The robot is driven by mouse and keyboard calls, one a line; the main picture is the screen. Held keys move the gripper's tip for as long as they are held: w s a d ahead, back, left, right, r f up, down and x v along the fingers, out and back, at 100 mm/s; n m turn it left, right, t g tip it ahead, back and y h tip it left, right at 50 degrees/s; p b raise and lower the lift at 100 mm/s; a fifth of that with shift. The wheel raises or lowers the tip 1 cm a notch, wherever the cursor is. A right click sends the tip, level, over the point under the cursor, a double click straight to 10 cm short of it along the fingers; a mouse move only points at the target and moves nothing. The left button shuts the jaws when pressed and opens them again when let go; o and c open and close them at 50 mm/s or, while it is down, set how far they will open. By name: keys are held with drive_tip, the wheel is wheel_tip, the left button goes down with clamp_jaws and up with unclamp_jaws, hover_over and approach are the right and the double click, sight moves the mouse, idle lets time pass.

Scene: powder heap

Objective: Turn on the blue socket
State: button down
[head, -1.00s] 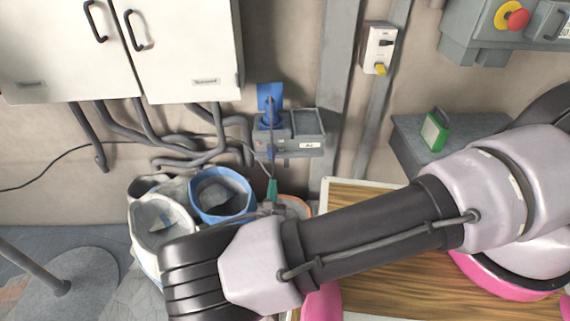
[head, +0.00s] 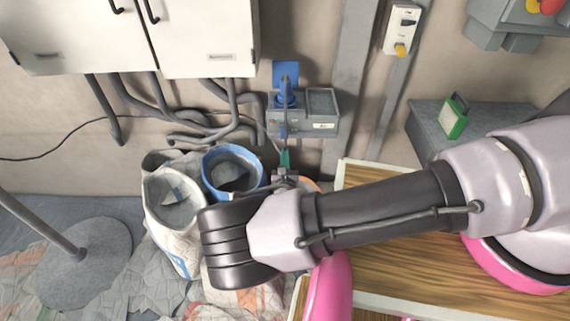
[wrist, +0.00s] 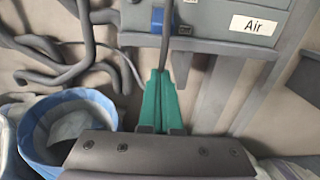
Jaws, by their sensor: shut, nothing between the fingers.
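The blue socket (head: 286,78) is on the wall at the left end of a grey box, its blue cover standing upright above a round blue body. In the wrist view only a small blue part (wrist: 158,19) shows at the top edge. My gripper (head: 285,153) is just below the box, its teal fingers pointing up. In the wrist view the fingers (wrist: 160,74) are together and empty, below the blue part. A dark cable runs from the box down to the fingertips in that view; I cannot tell whether they touch it.
The grey box (head: 318,124) carries an "Air" label. Grey pipes (head: 160,118) run left of it, under white cabinets (head: 130,40). Open sacks (head: 176,205) and a blue-rimmed container (head: 232,172) stand below left. A wooden-topped table (head: 400,245) lies under my arm.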

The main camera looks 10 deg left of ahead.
sight(284, 132)
drive_tip(key=r, duration=0.1)
drive_tip(key=w+r, duration=0.2)
drive_tip(key=shift+a+r, duration=0.2)
drive_tip(key=shift+r, duration=0.2)
drive_tip(key=shift+a+r, duration=0.1)
